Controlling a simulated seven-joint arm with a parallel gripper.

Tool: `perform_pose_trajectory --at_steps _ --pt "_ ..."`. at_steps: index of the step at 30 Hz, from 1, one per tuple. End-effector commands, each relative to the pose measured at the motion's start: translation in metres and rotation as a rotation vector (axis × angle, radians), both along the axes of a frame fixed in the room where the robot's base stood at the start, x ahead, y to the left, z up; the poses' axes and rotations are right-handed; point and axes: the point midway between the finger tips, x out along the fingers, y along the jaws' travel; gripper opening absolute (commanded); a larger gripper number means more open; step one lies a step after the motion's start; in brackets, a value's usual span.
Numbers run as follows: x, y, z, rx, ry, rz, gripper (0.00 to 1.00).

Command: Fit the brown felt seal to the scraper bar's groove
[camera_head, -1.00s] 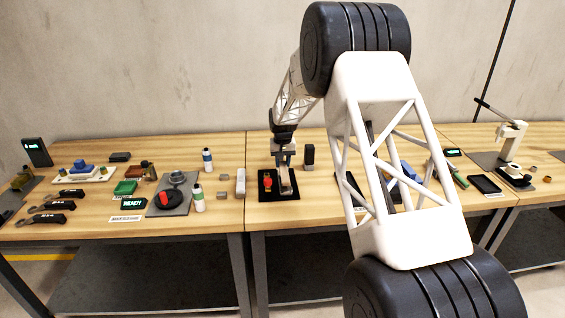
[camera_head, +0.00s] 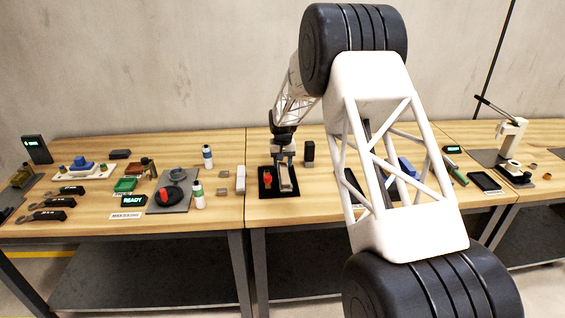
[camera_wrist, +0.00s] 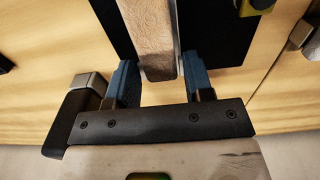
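A long pale bar (camera_head: 287,178), which looks like the scraper bar, lies on a black mat (camera_head: 264,194). In the wrist view its near end (camera_wrist: 155,40) shows a mottled brown, felt-like top with a thin grey edge. I cannot tell there whether that surface is the felt seal or the bar itself. My gripper (camera_head: 284,161) is over the bar's far end. In the wrist view its two blue fingers (camera_wrist: 160,82) are spread apart, with the bar's end between or just below them; no grip shows. No separate seal can be made out.
A black upright block (camera_head: 308,152) stands to the right. A pale block (camera_head: 240,179) and bottles (camera_head: 198,194) stand left. My arm hides the bench right of centre.

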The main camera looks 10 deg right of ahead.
Motion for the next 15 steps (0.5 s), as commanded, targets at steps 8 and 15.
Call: perform_pose_trajectory --at_steps 8,15 --pt "-0.0005 -0.0002 -0.0013 0.000 0.002 0.000 0.63" --pt "-0.0003 -0.0001 0.0026 0.000 0.001 0.000 0.63"
